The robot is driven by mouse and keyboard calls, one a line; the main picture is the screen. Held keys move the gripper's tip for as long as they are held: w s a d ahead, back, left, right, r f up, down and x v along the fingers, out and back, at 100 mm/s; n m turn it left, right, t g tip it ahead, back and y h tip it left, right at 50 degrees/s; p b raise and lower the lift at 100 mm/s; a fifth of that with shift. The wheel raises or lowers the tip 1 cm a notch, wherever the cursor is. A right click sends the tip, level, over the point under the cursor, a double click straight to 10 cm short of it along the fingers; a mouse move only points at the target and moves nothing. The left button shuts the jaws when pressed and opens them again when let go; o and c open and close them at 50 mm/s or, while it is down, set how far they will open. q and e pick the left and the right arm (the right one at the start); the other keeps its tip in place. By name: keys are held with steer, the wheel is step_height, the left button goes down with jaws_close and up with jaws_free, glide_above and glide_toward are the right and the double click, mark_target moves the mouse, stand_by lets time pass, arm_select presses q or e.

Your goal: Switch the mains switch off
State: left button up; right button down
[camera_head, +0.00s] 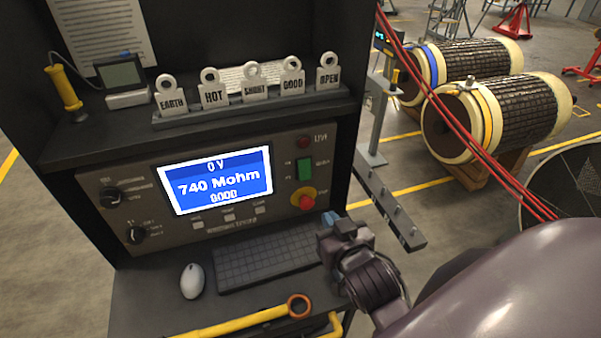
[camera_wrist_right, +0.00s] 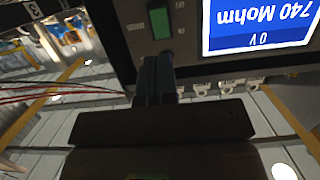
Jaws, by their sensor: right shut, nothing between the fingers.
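The green rocker switch (camera_head: 305,169), which I take as the mains switch, sits on the right side of the dark control panel. It also shows in the right wrist view (camera_wrist_right: 160,22), just beyond my fingertips. I cannot tell which way it is pressed. My right gripper (camera_head: 330,220) is shut and empty, below and to the right of the switch in the head view. Its closed fingers (camera_wrist_right: 157,72) point toward the panel in the wrist view; contact with the switch is not visible. The left gripper is not in view.
A red stop button (camera_head: 306,198) on a yellow ring lies below the switch, and a red lamp (camera_head: 304,142) above it. The lit screen (camera_head: 216,181) reads 0 V and 740 Mohm. Keyboard (camera_head: 265,264) and mouse (camera_head: 192,280) lie below. Red cables (camera_head: 455,115) hang at right.

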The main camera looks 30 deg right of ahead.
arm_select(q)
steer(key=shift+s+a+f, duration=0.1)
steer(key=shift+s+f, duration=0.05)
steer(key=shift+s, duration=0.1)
arm_select(e)
steer(key=shift+w+r, duration=0.1)
arm_select(q)
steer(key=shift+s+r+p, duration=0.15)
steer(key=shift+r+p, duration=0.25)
steer(key=shift+p, duration=0.4)
arm_select(e)
glide_toward(304, 169)
steer(key=w+d+f, duration=0.1)
steer(key=w+f, duration=0.4)
steer(key=w, duration=0.1)
steer(key=shift+w+d, duration=0.2)
steer(key=shift+w, duration=0.05)
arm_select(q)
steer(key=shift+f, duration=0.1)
arm_select(e)
steer(key=shift+f, duration=0.1)
arm_select(q)
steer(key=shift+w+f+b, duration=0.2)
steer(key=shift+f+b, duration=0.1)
steer(key=shift+b, duration=0.45)
arm_select(e)
steer(key=shift+f+t, duration=0.1)
steer(key=shift+t, duration=0.2)
